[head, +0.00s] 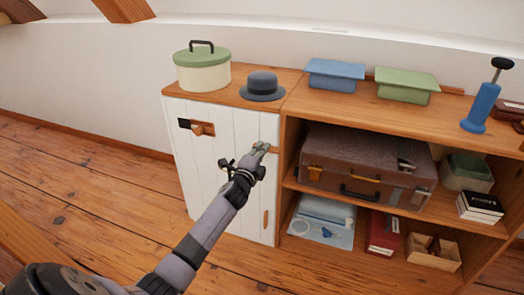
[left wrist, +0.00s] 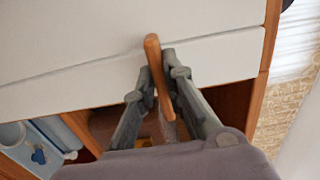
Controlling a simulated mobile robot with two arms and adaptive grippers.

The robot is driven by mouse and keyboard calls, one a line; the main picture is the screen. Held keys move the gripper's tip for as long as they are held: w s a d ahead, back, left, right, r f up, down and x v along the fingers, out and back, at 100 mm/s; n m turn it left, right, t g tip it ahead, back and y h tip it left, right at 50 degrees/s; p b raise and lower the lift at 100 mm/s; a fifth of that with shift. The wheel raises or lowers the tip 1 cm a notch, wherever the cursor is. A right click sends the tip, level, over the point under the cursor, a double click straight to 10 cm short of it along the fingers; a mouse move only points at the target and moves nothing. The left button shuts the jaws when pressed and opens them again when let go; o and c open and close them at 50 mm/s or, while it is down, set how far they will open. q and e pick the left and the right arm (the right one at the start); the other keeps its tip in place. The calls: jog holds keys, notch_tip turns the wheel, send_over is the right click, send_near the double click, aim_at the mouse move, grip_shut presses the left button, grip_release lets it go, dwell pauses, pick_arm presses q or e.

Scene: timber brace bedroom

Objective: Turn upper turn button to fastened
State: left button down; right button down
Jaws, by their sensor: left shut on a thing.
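The white plank door (head: 215,165) is the cabinet's left front and looks closed. The upper turn button (head: 275,150) is a small wooden bar at the door's upper right edge, partly hidden by my left gripper (head: 262,150). In the left wrist view the upper turn button (left wrist: 153,55) stands between the fingertips of my left gripper (left wrist: 158,78), which is shut on it. There it lies across the door's edge, reaching past the white planks. The lower turn button (head: 266,219) is upright near the door's lower right edge. My right gripper is not in view.
A green-lidded box (head: 203,72) and a grey hat (head: 262,86) stand on the cabinet top. Open shelves at right hold a brown suitcase (head: 345,165). Floor before the door is clear.

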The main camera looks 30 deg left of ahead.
pick_arm(q)
jog(key=shift+f, duration=0.1)
jog(key=c, duration=1.7)
grip_release()
jog(key=shift+o, duration=0.2)
jog(key=v, duration=1.2)
jog(key=shift+a, duration=0.1)
